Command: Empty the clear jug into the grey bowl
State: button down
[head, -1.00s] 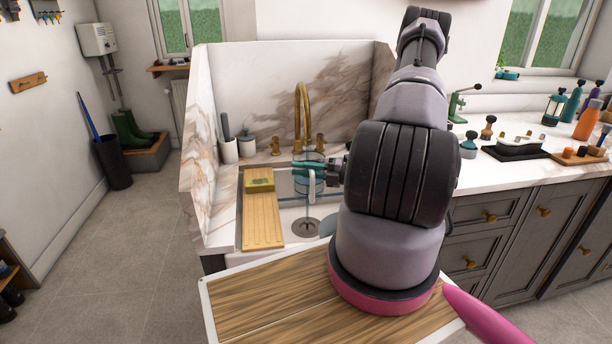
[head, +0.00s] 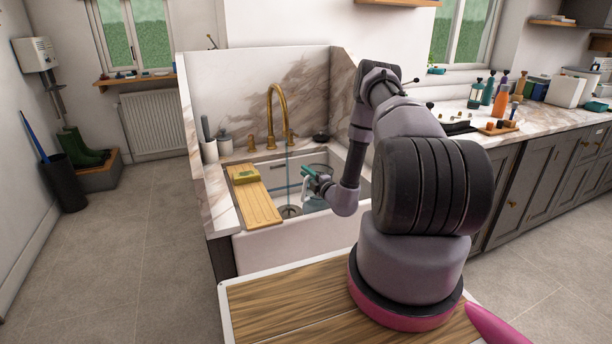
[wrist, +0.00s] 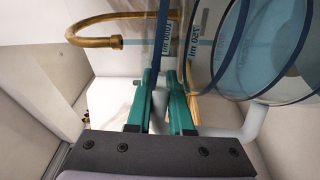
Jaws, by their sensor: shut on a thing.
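The clear jug (head: 313,204) is inside the white sink in the head view, partly hidden by my arm. My gripper (head: 309,173) is over the sink with its teal fingers shut on the jug's pale handle. In the wrist view, my gripper (wrist: 166,82) shows at the lower middle. The clear wall of the jug (wrist: 205,42) fills the upper right there, with blue volume marks running sideways. I cannot tell its exact tilt or what is in it. I cannot make out the grey bowl for certain.
The sink (head: 285,246) has a brass tap (head: 277,95) at its back. A wooden board (head: 258,205) lies across its left side with a sponge (head: 243,174) on it. Marble panels stand behind and beside the sink. Bottles (head: 501,101) stand on the right counter.

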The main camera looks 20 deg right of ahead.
aim_at(314, 164)
jog(key=m, duration=0.1)
jog(key=r+m, duration=0.1)
jog(key=m, duration=0.1)
jog(key=r+m, duration=0.1)
jog(key=m, duration=0.1)
jog(key=shift+d+t, duration=0.4)
jog(key=shift+w+d+r+m+t+h, duration=0.2)
jog(key=shift+d+m+h, duration=0.5)
jog(key=shift+d+m, duration=1.4)
jog(key=shift+s+d+r+m+t+h, duration=0.2)
jog(key=shift+d+m+h, duration=0.7)
jog(key=shift+m, duration=2.15)
jog(key=shift+w+d+r+m+t+h, duration=0.1)
jog(key=shift+w+d+m+t+h, duration=0.3)
jog(key=shift+d+m, duration=1.75)
jog(key=shift+s+a+m, duration=0.2)
jog(key=shift+a+m, duration=0.2)
